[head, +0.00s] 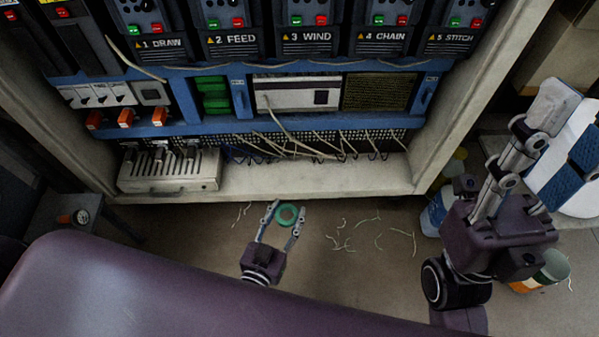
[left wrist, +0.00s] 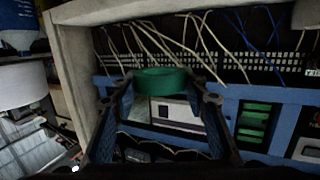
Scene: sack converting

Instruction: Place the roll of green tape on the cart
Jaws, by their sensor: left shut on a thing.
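The roll of green tape (head: 287,215) is held between the fingertips of my left gripper (head: 284,217), in front of the cabinet base and above the floor in the head view. In the left wrist view the green tape (left wrist: 162,82) sits between the two fingers (left wrist: 165,92). My right gripper (head: 535,115) is at the right of the head view, away from the tape; I cannot tell how far its fingers are apart. I cannot clearly identify a cart; a dark stand (head: 65,208) at the left edge bears an orange and white round object.
A control cabinet (head: 290,185) with several labelled panels and hanging wires fills the back. Loose string scraps (head: 345,240) lie on otherwise bare floor.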

